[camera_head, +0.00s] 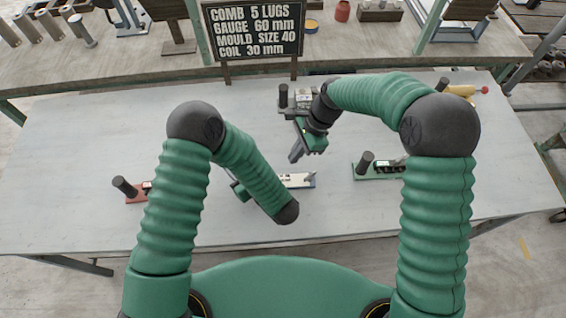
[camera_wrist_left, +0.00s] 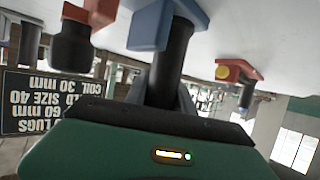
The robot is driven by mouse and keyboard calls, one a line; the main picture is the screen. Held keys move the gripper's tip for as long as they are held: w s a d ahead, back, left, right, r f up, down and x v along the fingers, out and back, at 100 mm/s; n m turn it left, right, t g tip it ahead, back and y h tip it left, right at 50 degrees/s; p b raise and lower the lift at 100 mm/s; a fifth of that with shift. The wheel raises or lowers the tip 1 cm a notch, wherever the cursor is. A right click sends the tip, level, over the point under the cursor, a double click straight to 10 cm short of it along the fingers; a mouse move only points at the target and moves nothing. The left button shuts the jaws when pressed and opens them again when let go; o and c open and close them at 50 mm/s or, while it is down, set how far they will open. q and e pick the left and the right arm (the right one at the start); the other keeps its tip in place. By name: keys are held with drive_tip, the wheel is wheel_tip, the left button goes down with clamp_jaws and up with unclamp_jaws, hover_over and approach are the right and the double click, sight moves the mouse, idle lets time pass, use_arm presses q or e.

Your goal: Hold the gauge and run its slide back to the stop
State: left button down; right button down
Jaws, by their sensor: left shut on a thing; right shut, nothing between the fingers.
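A gauge with a pale scale strip (camera_head: 299,181) lies at the middle of the table, partly behind my left arm. In the left wrist view, which is upside down, my left gripper (camera_wrist_left: 165,95) is shut on a black upright handle (camera_wrist_left: 174,55). The handle joins a blue block (camera_wrist_left: 152,24), apparently part of this gauge. In the head view the left gripper is mostly hidden by its own arm. My right gripper (camera_head: 296,154) is shut and empty, pointing down a little behind the strip and apart from it. The slide's position cannot be told.
Similar gauges stand around: a red one (camera_head: 133,193) left, a green one (camera_head: 372,171) right, and one with a dark post (camera_head: 284,97) behind. A yellow tool (camera_head: 462,90) lies back right. A lettered sign (camera_head: 254,31) stands behind. The table's left part (camera_head: 75,150) is clear.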

use_arm(q)
drive_tip(key=shift+a, duration=0.1)
use_arm(e)
drive_tip(key=s+v, duration=0.1)
drive_tip(key=v, duration=0.5)
drive_tip(key=shift+w+r, duration=0.2)
drive_tip(key=shift+w, duration=0.25)
drive_tip(key=shift+d, duration=0.1)
use_arm(q)
drive_tip(key=c, duration=1)
unclamp_jaws()
drive_tip(key=shift+s, duration=0.1)
